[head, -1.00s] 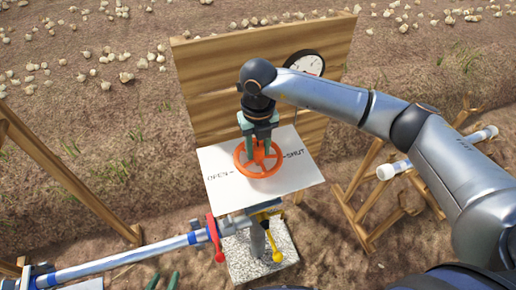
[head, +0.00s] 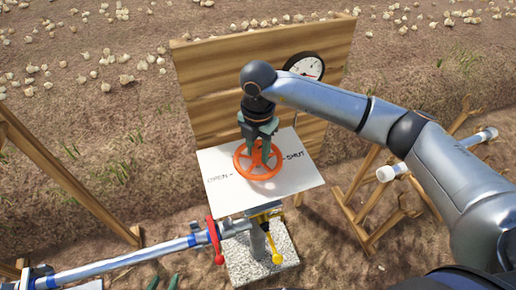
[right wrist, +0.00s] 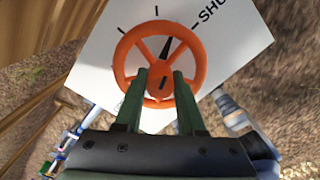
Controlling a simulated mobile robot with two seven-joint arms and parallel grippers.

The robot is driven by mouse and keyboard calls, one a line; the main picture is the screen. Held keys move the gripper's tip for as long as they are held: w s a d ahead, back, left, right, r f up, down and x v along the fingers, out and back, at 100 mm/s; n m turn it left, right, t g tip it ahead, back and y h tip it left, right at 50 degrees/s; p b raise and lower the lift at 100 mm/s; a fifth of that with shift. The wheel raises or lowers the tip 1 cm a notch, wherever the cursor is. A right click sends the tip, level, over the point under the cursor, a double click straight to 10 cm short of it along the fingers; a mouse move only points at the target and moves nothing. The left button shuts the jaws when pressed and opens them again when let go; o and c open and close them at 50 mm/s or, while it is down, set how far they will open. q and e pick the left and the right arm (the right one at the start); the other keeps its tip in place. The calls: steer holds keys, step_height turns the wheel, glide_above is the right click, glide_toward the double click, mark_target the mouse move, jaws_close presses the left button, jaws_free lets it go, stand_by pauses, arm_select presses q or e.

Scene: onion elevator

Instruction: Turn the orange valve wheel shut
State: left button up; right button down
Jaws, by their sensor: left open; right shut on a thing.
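The orange valve wheel (head: 240,171) lies over a white plate (head: 222,193) marked OPEN on the left and SHUT on the right. My right gripper (head: 258,150) reaches down from above and is shut on the wheel near its hub; the exact grip spot is partly hidden. In the right wrist view its green fingers (right wrist: 160,92) stand on either side of the hub area of the wheel (right wrist: 124,48). A black pointer (right wrist: 166,47) shows through the wheel, short of the SHUT lettering. My left gripper (head: 163,282) is open at the bottom edge, only its fingertips showing.
A wooden board (head: 215,72) with a round gauge (head: 305,66) stands behind the plate. Below are a pipe (head: 130,258), a red lever (head: 215,240) and a yellow lever (head: 273,245). Wooden stands flank the valve left and right (head: 358,205).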

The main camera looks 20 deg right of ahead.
mark_target(258, 149)
steer(key=m, duration=0.4)
steer(key=shift+p, duration=0.3)
stand_by(0.3)
steer(key=c, duration=0.5)
jaws_free()
step_height(258, 149, up, 13)
steer(key=b, duration=0.1)
steer(key=shift+f, duration=0.2)
stand_by(0.3)
